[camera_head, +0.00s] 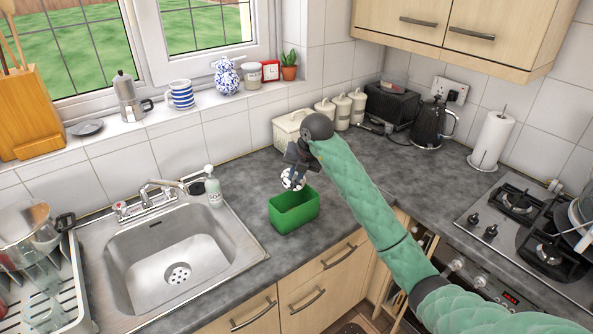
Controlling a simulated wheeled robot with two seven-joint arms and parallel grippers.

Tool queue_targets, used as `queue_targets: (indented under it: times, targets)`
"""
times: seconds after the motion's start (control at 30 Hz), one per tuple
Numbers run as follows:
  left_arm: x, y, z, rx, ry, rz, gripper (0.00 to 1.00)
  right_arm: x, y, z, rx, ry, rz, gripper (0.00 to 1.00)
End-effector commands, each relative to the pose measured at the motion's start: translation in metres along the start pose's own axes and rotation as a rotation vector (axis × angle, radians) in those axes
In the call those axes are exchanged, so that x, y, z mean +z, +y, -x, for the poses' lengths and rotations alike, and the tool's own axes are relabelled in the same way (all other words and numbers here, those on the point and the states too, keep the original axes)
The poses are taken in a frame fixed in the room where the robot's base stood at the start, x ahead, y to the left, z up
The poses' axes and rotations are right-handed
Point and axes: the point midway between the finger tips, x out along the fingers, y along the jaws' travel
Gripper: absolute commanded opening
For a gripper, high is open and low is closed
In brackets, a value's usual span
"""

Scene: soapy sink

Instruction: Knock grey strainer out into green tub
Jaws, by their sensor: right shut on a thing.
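A green tub (293,219) stands open-topped on the dark worktop to the right of the sink. My right gripper (291,171) is just above the tub's back rim, its arm coming in from the right. It is shut on a small grey strainer (293,180), whose round holed face shows below the fingers. The strainer is at or just over the tub's back edge; I cannot tell whether it touches. The tub's floor is mostly hidden. My left gripper is not in view.
The steel sink (178,262) with its tap and a soap bottle (213,187) lies left of the tub. A cream bread bin (291,130) and canisters (341,111) stand behind my right gripper. A hob (530,220) is at the right.

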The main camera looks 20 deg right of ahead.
Motion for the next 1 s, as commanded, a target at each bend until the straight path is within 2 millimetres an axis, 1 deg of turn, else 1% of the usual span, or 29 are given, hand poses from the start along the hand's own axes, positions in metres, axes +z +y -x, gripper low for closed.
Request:
queue_targets:
  times: [0.03, 0.37, 0.57, 0.6, 0.77, 0.83, 1.0]
  targets:
    - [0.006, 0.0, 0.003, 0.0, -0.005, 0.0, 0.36, 0.001, 0.001, 0.003, -0.009, 0.01, -0.001, 0.0]
    - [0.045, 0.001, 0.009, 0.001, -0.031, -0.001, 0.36, 0.003, 0.003, 0.003, -0.066, 0.078, -0.01, 0.0]
    - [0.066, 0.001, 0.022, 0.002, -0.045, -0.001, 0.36, 0.006, 0.005, 0.004, -0.129, 0.153, -0.021, 0.0]
    - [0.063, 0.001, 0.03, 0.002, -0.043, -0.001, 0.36, 0.008, 0.007, 0.007, -0.152, 0.179, -0.023, 0.0]
    - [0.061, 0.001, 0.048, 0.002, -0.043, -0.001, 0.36, 0.011, 0.009, 0.005, -0.248, 0.293, -0.038, 0.0]
    - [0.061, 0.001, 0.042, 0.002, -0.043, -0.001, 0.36, 0.01, 0.007, -0.002, -0.268, 0.315, -0.037, 0.0]
    - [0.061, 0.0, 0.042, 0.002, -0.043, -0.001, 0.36, 0.01, 0.008, -0.002, -0.297, 0.351, -0.042, 0.0]
